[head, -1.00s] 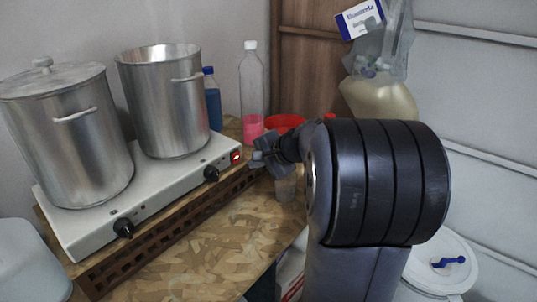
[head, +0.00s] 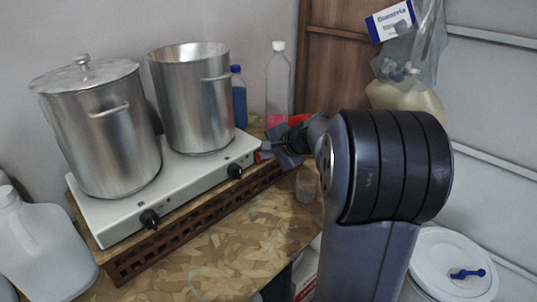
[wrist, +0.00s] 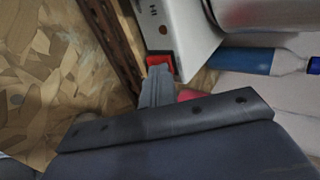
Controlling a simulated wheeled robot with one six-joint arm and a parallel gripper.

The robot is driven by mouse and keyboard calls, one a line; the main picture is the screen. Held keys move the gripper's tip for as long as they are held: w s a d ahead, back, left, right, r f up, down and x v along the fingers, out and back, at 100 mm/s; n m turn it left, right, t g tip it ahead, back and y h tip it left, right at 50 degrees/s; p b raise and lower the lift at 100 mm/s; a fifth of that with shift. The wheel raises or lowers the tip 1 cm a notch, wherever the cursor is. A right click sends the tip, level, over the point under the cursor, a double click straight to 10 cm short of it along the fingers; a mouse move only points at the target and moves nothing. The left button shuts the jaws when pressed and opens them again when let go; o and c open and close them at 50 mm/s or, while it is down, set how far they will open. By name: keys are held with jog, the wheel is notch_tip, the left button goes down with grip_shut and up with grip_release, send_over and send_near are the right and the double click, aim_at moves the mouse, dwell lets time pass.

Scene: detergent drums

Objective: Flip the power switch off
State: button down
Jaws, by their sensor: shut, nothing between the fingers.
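The white hot plate (head: 115,225) stands on a brown slatted rack on the chipboard table. Its red power switch (wrist: 160,64) sits on the front panel at the right end; in the head view it is mostly covered by my gripper. My gripper (head: 262,154) is shut and empty, with its fingertips right at the switch. In the wrist view the shut fingers (wrist: 157,78) reach the switch's near edge and seem to touch it. Which way the switch is tipped cannot be told.
Two metal pots, one lidded (head: 105,130) and one open (head: 190,100), stand on the hot plate. A blue bottle (head: 239,100) and a clear bottle (head: 278,85) stand behind. A small clear cup (head: 306,184) is close below my gripper.

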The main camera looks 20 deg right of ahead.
jog(key=shift+r+p, duration=0.55)
jog(key=shift+r, duration=0.3)
